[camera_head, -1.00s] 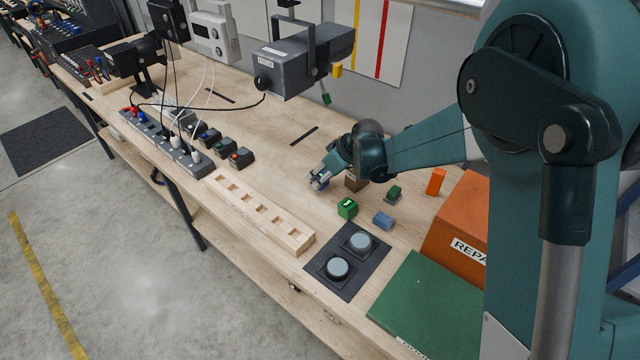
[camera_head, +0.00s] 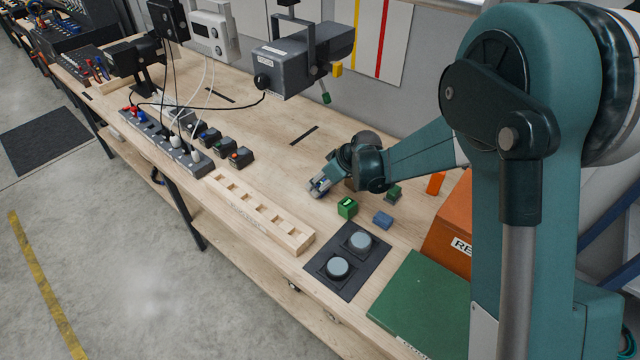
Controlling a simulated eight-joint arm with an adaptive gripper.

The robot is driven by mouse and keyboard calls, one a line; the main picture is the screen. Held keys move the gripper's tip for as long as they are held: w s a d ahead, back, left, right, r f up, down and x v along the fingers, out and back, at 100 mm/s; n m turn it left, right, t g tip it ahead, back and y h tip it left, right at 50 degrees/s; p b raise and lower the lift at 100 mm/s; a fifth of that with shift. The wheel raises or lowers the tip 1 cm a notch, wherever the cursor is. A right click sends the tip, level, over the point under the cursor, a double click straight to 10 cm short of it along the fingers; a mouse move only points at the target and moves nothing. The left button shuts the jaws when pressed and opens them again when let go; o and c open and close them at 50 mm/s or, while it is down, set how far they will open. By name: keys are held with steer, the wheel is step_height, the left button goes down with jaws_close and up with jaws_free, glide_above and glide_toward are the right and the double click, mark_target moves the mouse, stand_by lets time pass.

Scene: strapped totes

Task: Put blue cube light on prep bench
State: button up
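My gripper (camera_head: 318,188) is low over the prep bench (camera_head: 285,185), between the wooden slotted rack and the brown block. A small dark blue cube (camera_head: 323,184) shows at its fingertips, mostly covered by the fingers; it looks like the blue cube light. The fingers are around or right against it, but I cannot tell whether they grip it. A green cube (camera_head: 347,208) with a white mark stands on the bench just right of and nearer than my gripper. A lighter blue block (camera_head: 382,220) lies to the right of the green cube.
The wooden slotted rack (camera_head: 255,210) lies along the front edge. A black panel with two round grey buttons (camera_head: 348,262), a green mat (camera_head: 425,300) and an orange box (camera_head: 448,235) are at the right. A grey projector-like unit (camera_head: 300,62) hangs behind. Bench left of my gripper is clear.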

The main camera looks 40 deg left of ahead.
steer(key=shift+o, duration=1.2)
steer(key=shift+r, duration=0.25)
steer(key=v, duration=1.1)
steer(key=shift+d+r, duration=0.2)
steer(key=shift+r, duration=0.15)
